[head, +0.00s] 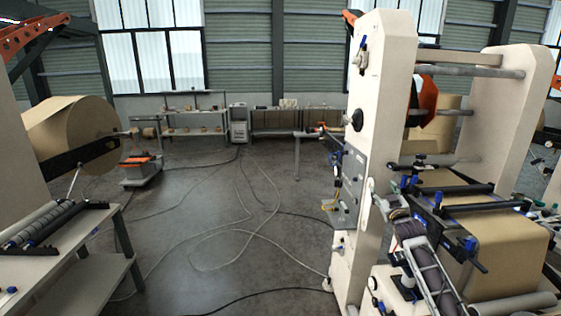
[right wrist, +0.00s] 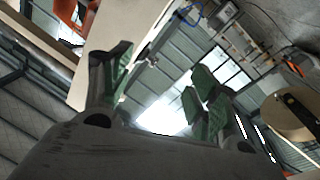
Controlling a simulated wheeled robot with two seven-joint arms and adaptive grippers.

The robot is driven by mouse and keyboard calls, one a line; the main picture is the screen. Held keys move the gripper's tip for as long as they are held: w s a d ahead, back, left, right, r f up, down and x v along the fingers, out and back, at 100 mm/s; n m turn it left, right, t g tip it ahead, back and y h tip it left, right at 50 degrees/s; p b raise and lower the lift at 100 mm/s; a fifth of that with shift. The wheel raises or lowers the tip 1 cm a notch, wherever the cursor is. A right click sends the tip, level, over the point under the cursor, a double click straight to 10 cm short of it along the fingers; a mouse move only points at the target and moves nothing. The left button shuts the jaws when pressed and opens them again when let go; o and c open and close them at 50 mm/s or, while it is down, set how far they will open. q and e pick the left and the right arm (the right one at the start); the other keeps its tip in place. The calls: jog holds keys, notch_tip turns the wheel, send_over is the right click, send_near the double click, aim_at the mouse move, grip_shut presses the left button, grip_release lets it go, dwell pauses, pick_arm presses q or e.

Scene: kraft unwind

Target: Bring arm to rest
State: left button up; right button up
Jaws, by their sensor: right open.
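My right gripper (right wrist: 162,70) shows in the right wrist view with its dark fingers and green pads spread wide. Nothing is between the fingers; bright windows and the roof show through the gap. The fingers are not touching anything that I can see. In the head view I cannot clearly pick the right gripper out from the crowded machine parts at the lower right. My left gripper is in neither view.
A tall cream machine frame (head: 377,130) with a brown paper web (head: 505,250) stands on the right. A large kraft roll (head: 75,130) and a roller table (head: 95,215) are on the left. Cables (head: 235,225) cross the otherwise open floor (head: 185,215) between them.

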jog(key=s+a+f+g, duration=0.1)
jog(key=s+f+g, duration=0.15)
jog(key=f, duration=1.25)
jog(key=s+a+f+g, duration=0.15)
jog(key=s+f, duration=0.25)
jog(key=f, duration=1.1)
jog(key=s+a+f+g, duration=0.1)
jog(key=s+f+g, duration=0.2)
jog(key=s+f, duration=0.7)
jog(key=s+a+f+g, duration=0.15)
jog(key=s+f, duration=0.55)
jog(key=f, duration=0.8)
jog(key=s+a+f+g+y, duration=0.1)
jog(key=s+a+f+g, duration=0.15)
jog(key=s+f, duration=0.8)
jog(key=s+a+f+g, duration=0.1)
jog(key=s+f+g, duration=0.2)
jog(key=s+f, duration=0.75)
jog(key=s+a+f+g, duration=0.2)
jog(key=s, duration=1.4)
jog(key=s+a+f+m+g, duration=0.1)
jog(key=s+a+f+g, duration=0.1)
jog(key=s, duration=1.5)
jog(key=shift+a+f, duration=0.2)
